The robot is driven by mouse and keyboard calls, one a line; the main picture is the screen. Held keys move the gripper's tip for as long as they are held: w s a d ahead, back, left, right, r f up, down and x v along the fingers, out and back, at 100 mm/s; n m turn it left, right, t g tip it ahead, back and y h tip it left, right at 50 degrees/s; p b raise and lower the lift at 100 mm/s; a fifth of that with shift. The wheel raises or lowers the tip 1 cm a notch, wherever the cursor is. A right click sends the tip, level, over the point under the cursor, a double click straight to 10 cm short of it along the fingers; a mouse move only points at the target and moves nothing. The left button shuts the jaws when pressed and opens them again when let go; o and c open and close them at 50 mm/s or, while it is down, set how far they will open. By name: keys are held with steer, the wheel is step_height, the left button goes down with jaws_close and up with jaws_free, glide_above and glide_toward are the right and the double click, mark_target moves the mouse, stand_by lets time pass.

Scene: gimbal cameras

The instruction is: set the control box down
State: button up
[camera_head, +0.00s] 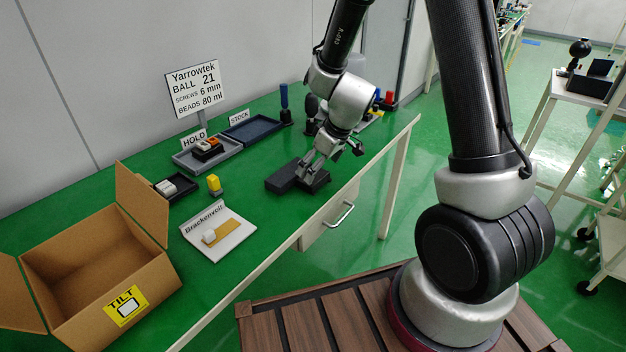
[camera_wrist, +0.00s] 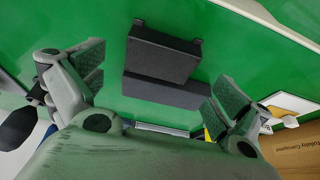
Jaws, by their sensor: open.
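The control box appears to be the dark grey block with small tabs (camera_wrist: 163,52) in the wrist view. In the head view it looks like the dark block (camera_head: 319,182) on the green table near its front edge, partly hidden by my gripper. A longer dark slab (camera_head: 281,180) lies against or close beside it and also shows in the wrist view (camera_wrist: 165,92). My gripper (camera_head: 318,166) is over the block, pointing down. Its fingers (camera_wrist: 156,84) are spread wide with a gap to the block on both sides. Any contact underneath cannot be told.
An open cardboard box (camera_head: 148,278) stands at the left. The STOCK tray (camera_head: 268,124) and upright tools (camera_head: 285,104) are behind. Green tabletop is clear between.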

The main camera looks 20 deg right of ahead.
mark_target(322, 176)
steer(key=x, duration=0.4)
steer(key=shift+s+d, duration=0.1)
steer(key=shift+s, duration=0.05)
steer(key=c, duration=1.2)
steer(key=shift+o, duration=0.2)
